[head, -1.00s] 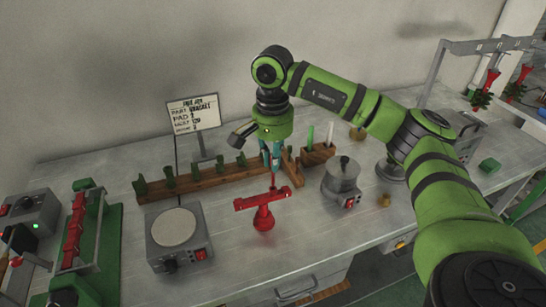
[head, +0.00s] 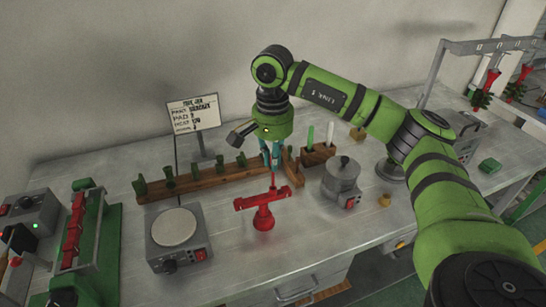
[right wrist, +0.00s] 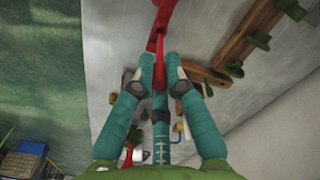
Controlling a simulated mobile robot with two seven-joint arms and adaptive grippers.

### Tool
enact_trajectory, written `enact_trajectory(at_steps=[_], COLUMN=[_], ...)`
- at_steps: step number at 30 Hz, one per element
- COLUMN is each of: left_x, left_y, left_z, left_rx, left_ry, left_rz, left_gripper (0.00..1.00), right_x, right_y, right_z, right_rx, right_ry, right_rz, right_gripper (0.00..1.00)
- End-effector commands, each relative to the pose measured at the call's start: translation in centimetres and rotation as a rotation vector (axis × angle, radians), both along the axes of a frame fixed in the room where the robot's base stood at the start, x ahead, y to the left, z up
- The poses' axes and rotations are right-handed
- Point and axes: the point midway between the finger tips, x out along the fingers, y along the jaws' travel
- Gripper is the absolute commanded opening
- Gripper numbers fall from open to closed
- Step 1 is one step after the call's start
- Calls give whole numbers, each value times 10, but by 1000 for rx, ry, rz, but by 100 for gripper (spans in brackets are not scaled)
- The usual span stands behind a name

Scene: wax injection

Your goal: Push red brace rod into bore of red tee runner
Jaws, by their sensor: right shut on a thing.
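The red tee runner (head: 263,202) stands on the grey bench, a crossbar on a short stem and base. My right gripper (head: 271,163) points down just above the crossbar's right part. It is shut on the thin red brace rod (head: 273,181), which stands about upright between the fingertips and the runner. The rod's lower end meets the crossbar; I cannot tell how deep it is in the bore. In the right wrist view the teal fingers close round the rod (right wrist: 159,72), with part of the red runner (right wrist: 166,18) beyond. My left gripper is not in view.
A wooden rack with green pegs (head: 195,180) runs behind the runner. A grey hot plate (head: 178,236) stands to the left and a lidded pot (head: 341,182) to the right. A sign (head: 193,113) stands at the back. The bench in front of the runner is clear.

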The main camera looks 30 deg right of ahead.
Motion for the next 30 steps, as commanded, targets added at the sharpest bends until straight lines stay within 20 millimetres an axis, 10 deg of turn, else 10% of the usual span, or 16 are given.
enact_trajectory(at_steps=[30], left_x=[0], left_y=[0], left_z=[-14], left_rx=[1], left_ry=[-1], left_rz=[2], left_gripper=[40], right_x=[0], right_y=[0], right_z=[-17], right_rx=[1], right_ry=[-1], right_rz=[0], right_gripper=[0])
